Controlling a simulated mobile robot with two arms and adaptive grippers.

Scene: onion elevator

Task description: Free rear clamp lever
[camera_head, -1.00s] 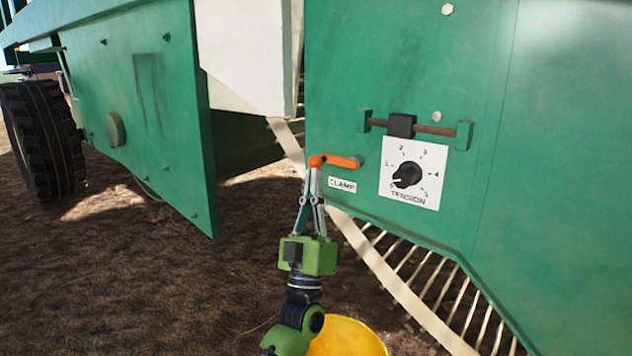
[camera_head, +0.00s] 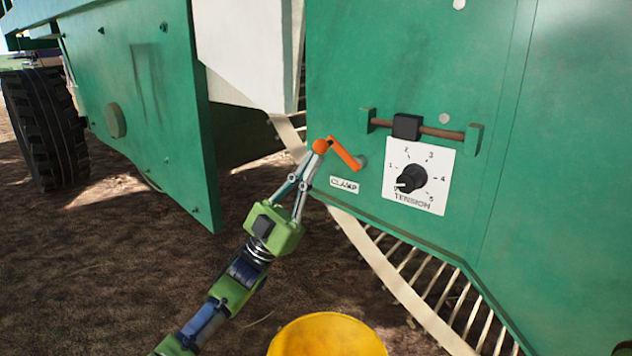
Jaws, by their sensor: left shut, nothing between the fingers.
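The orange clamp lever (camera_head: 346,154) is on the green machine panel, above the "CLAMP" label (camera_head: 344,185). It slopes up to the left from its pivot, with a round orange knob (camera_head: 320,146) at its free end. My left gripper (camera_head: 315,157) comes up from the lower left. Its fingers are shut with nothing between them, and their tips are right at the underside of the knob. I cannot tell whether they touch it. My right gripper is not in view.
A tension dial (camera_head: 411,178) on a white plate is right of the lever, below a brown rod with a black block (camera_head: 407,126). A yellow bucket (camera_head: 328,336) stands below. Curved slatted bars (camera_head: 400,285) run under the panel. Bare soil lies to the left.

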